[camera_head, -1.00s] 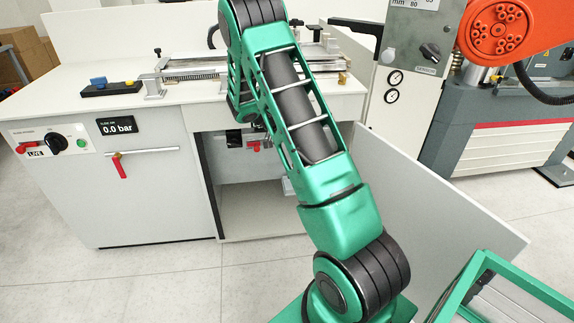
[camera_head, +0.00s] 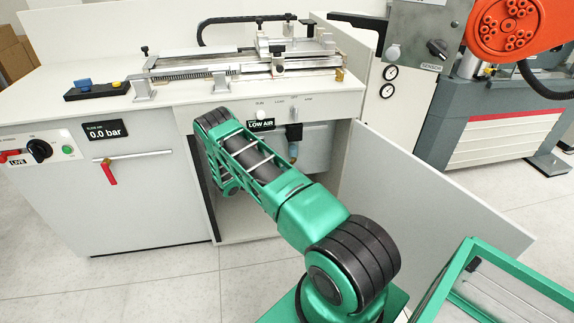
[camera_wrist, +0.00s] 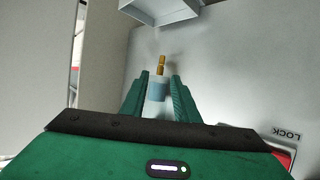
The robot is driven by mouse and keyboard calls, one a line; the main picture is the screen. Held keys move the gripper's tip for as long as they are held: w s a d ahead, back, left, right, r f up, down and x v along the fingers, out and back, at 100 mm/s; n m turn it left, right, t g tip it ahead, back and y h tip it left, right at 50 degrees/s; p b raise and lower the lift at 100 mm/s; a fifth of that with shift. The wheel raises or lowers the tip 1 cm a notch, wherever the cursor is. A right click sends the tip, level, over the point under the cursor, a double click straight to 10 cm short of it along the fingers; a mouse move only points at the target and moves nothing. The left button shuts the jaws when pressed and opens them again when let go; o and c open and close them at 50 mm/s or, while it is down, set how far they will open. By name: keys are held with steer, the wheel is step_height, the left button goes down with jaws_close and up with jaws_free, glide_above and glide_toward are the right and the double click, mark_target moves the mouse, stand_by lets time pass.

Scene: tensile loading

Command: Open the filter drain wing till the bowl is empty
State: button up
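The filter bowl (camera_wrist: 158,90) is small and pale blue in the wrist view, with the brass drain wing (camera_wrist: 161,65) at its end. My gripper (camera_wrist: 159,76) is open, one green finger on each side of the bowl and wing. I see gaps between the fingers and the wing; how far off in depth I cannot tell. In the head view the bowl (camera_head: 293,151) hangs in the open cabinet under the bench, and my arm reaches in to its left. My gripper is hidden there. Whether the bowl holds liquid is too small to tell.
The cabinet's open door (camera_head: 430,190) stands to the right of my arm. A LOW AIR sign (camera_head: 262,125) is on the bench front. The display (camera_head: 107,129) reads 0.0 bar. A LOCK label (camera_wrist: 287,133) appears upside down in the wrist view, beside a red part (camera_wrist: 284,158).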

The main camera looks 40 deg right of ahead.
mark_target(290, 163)
steer(key=x, duration=1)
steer(key=shift+w+d, duration=0.1)
steer(key=shift+w, duration=0.1)
jaws_close()
